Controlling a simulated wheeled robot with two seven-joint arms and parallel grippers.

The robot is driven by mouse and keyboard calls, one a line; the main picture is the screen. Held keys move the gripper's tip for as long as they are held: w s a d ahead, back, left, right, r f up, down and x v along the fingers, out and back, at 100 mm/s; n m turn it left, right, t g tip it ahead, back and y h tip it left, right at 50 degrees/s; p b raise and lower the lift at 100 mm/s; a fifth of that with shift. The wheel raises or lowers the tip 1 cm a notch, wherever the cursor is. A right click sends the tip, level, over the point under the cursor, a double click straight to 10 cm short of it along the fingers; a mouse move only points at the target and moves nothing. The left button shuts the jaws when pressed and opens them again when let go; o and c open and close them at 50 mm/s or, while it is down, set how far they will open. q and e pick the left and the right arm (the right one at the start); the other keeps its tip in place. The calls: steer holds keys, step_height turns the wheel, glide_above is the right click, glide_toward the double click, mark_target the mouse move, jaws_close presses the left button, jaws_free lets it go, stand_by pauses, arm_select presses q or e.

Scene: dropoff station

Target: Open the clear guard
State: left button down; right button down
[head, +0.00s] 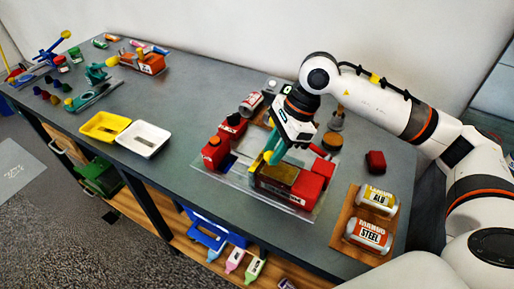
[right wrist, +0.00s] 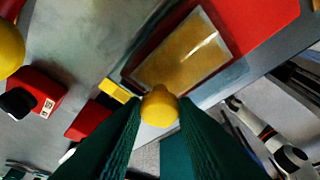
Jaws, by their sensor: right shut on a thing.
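A red machine (head: 310,187) stands on a pale clear-looking base plate near the table's front edge. An amber, glossy panel (head: 278,180) lies on its top and appears to be the guard; it also shows in the right wrist view (right wrist: 182,55). A round yellow knob (right wrist: 160,103) sits beside the panel's edge. My right gripper (head: 274,154) reaches down from above at the machine's left end. Its green fingers (right wrist: 158,118) are shut on the yellow knob. The fingers hide part of the knob, and whether it joins the panel is hard to tell. My left gripper is not in view.
Red blocks (head: 215,153) stand left of the machine. A wooden tray (head: 349,242) with two labelled cans is at the right. A dark red block (head: 375,162) is near my right arm.

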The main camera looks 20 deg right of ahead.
steer(key=shift+s+d, duration=0.4)
steer(key=shift+s, duration=0.05)
steer(key=shift+r, duration=0.1)
steer(key=shift+w+a, duration=0.1)
steer(key=shift+w, duration=0.05)
steer(key=c, duration=1.1)
jaws_free()
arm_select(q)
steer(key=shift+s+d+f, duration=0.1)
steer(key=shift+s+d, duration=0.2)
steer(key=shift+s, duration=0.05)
arm_select(e)
steer(key=shift+d+r, duration=0.2)
steer(key=shift+r, duration=0.15)
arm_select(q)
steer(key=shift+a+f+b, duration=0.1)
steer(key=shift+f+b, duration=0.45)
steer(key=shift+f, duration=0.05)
arm_select(e)
steer(key=v, duration=1.1)
